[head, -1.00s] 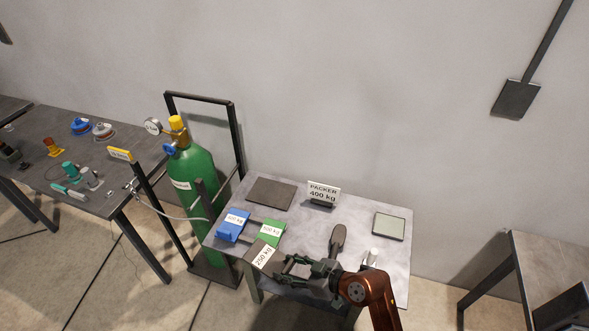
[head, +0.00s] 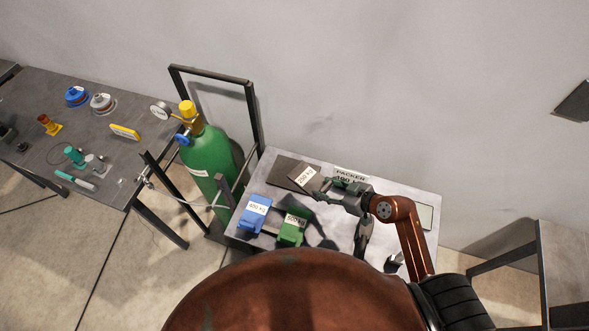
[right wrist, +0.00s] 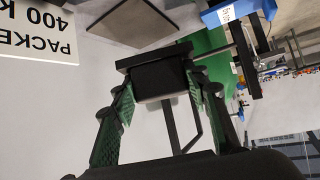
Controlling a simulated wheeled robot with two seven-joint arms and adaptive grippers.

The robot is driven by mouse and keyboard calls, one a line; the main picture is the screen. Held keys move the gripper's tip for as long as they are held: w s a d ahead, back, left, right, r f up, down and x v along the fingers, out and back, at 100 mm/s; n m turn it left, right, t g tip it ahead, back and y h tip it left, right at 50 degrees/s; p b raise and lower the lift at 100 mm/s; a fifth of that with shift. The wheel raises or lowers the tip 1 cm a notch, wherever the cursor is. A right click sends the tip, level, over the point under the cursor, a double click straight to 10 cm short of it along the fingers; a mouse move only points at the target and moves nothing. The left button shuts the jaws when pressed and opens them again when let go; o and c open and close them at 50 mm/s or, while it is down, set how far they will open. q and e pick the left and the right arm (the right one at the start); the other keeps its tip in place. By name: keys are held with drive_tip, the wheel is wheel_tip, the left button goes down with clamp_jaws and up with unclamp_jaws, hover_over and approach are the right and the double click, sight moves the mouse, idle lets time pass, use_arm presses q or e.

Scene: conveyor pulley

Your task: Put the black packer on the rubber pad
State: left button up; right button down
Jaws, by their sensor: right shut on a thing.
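The black packer (head: 297,181), with a white 250 kg label, is held in my right gripper (head: 322,187). In the right wrist view the black packer (right wrist: 158,78) sits between the two green finger pads of the right gripper (right wrist: 157,100). The rubber pad (head: 281,169) is a flat dark square at the back left of the small grey table. In the head view the packer overlaps the pad's right part; the height between them is hard to tell. The pad (right wrist: 145,18) also shows beyond the packer in the right wrist view, apart from it. My left gripper is out of view.
A blue packer (head: 252,217) and a green packer (head: 292,230) stand at the table's front left. The PACKER 400 kg sign (head: 350,174) stands behind my gripper, partly hidden. A green gas cylinder (head: 207,158) stands left of the table. A light square plate (head: 426,216) lies at right.

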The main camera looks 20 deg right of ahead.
sight(323, 178)
drive_tip(key=shift+w+d+g+p, duration=0.1)
drive_tip(key=shift+d+g+p, duration=0.2)
drive_tip(key=shift+d+p, duration=0.8)
drive_tip(key=w+f, duration=0.1)
drive_tip(key=w, duration=0.1)
drive_tip(key=w+a+f+b, duration=0.1)
drive_tip(key=w+f, duration=0.1)
drive_tip(key=w, duration=0.1)
drive_tip(key=w+a+f, duration=0.1)
drive_tip(key=w, duration=0.1)
drive_tip(key=shift+w+a+f, duration=0.15)
drive_tip(key=shift+w+a, duration=0.05)
drive_tip(key=shift+a, duration=0.05)
drive_tip(key=x, duration=0.2)
drive_tip(key=b+x, duration=0.1)
drive_tip(key=x, duration=0.1)
drive_tip(key=d+f+b+x, duration=0.1)
drive_tip(key=x, duration=0.2)
drive_tip(key=shift+w+a+f+b, duration=0.15)
drive_tip(key=shift+w+f+b, duration=0.15)
drive_tip(key=shift+f, duration=0.2)
wheel_tip(323, 178, down, 3)
drive_tip(key=shift+w+f+b, duration=0.1)
drive_tip(key=shift+f+b, duration=0.1)
drive_tip(key=shift+b, duration=0.6)
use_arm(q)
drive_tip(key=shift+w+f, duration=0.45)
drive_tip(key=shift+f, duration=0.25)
use_arm(e)
drive_tip(key=shift+r, duration=0.15)
